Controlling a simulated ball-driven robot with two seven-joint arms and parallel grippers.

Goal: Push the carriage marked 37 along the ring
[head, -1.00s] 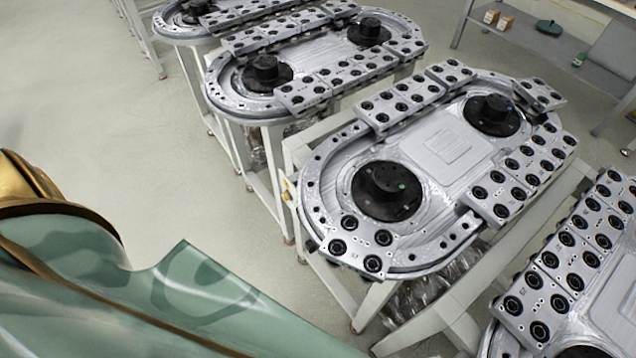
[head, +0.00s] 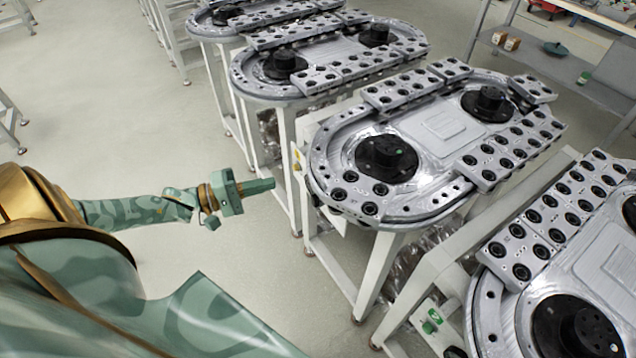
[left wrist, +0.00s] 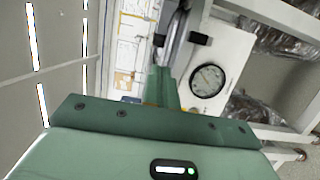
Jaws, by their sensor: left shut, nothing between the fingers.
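A carriage (head: 357,195) with black rollers on top sits at the near-left curve of the middle ring track (head: 452,185). Its marking is too small to read surely in the head view. My left gripper (head: 268,186) is shut and empty, to the left of the track's near end and apart from the carriage. In the left wrist view the shut gripper (left wrist: 163,88) points toward a white panel with a round gauge (left wrist: 208,80). The carriage cannot be made out there. My right gripper is not in view.
Several more carriages (head: 505,155) line the straight sides of this track. Another track (head: 600,265) stands at the near right, and others stand behind. White frames (head: 375,275) carry the tracks.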

